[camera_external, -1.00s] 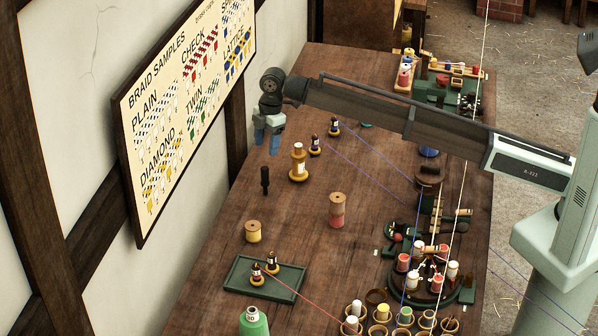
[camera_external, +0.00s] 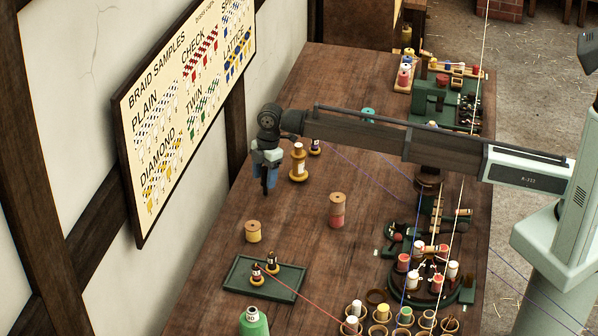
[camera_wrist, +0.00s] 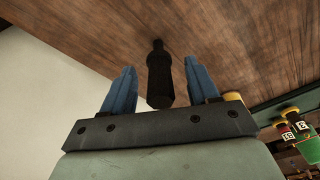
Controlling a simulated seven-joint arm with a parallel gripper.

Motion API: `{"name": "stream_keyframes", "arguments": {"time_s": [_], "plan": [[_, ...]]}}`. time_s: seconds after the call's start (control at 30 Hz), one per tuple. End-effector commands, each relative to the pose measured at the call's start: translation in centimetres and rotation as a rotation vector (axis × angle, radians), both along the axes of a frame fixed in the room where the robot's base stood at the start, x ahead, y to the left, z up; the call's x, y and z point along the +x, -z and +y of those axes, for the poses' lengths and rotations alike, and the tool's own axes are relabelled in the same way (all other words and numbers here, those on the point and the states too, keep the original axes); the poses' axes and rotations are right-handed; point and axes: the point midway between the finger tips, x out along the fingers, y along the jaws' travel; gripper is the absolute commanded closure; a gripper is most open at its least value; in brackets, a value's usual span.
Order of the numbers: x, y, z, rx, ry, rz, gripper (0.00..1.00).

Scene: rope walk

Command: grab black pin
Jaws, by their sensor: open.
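The black pin (camera_wrist: 160,78) stands on the wooden table, between the two blue fingers of my gripper (camera_wrist: 160,90) in the wrist view. The fingers are open, with a visible gap on each side of the pin. In the external view my gripper (camera_external: 267,178) is low over the table near its left edge. The black pin (camera_external: 265,189) is partly hidden there by the fingers.
A yellow-based spool (camera_external: 298,168) stands close to the right of my gripper. The wall board (camera_external: 185,110) is at left.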

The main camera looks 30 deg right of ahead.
Motion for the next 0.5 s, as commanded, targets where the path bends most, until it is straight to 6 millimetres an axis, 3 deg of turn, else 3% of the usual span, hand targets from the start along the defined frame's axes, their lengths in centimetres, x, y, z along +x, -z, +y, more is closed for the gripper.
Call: {"name": "stream_keyframes", "arguments": {"time_s": [0.27, 0.5], "plan": [[-0.01, 0.56, 0.10, 0.000, 0.000, 0.000, 0.40], [-0.02, 0.54, 0.10, 0.000, 0.000, 0.000, 0.62]]}}
